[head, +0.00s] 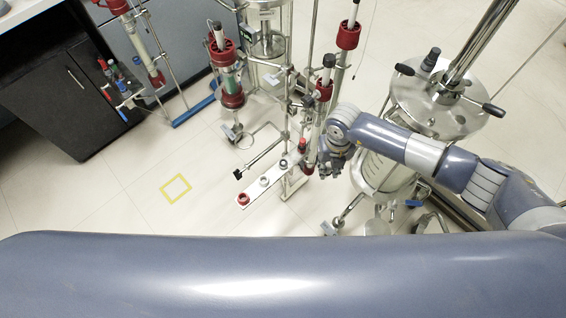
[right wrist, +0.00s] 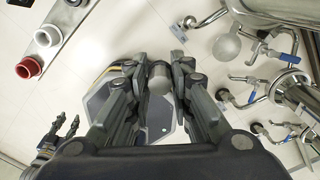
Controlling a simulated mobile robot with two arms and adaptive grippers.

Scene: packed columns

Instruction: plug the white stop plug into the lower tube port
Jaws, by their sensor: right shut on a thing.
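My right gripper (head: 328,172) is low beside the slim tube column in the head view.
A steel vessel (head: 440,100) with valves stands close on the right. Metal rods and clamps (head: 287,110) rise behind. Floor around the yellow square (head: 175,188) is clear.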

